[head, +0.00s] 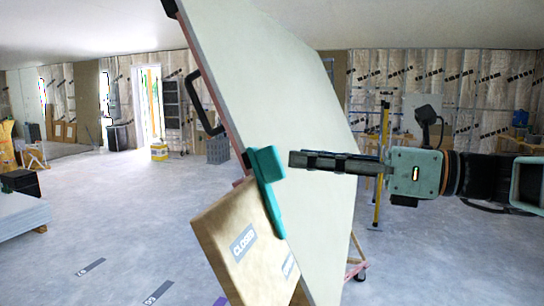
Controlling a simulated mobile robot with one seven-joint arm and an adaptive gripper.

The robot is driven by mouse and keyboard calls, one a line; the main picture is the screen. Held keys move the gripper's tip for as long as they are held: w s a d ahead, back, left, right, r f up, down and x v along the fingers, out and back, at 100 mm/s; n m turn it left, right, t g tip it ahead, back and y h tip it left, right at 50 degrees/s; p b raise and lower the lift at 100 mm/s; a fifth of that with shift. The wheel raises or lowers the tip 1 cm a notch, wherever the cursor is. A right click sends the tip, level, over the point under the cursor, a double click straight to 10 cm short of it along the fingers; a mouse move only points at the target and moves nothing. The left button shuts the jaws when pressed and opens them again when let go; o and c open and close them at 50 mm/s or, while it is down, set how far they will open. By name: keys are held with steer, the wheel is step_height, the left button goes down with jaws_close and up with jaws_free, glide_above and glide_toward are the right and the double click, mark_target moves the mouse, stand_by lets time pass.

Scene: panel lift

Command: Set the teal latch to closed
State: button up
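The teal latch (265,168) sits at the edge of a large pale panel (300,110), above a tan board. Its thick block is at the top, and its narrow arm slopes down and slightly right. A label reading CLOSED (243,242) is on the tan board (222,225), left of the arm's lower end. A second label (290,266) lies below the arm, its text too small to read surely. My gripper (292,160) reaches in from the right, its fingers pointing left just right of the latch block, apparently apart from it. Its fingers overlap side-on, so their opening is hidden.
A black handle (203,105) is on the panel's left edge, above the latch. A yellow post (381,165) stands behind my gripper. A pale stack (20,218) lies at far left. The floor (130,220) left of the panel is mostly clear.

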mark_target(278, 156)
steer(key=x, duration=0.6)
steer(key=shift+w+a, duration=0.1)
steer(key=shift+a, duration=0.2)
jaws_close()
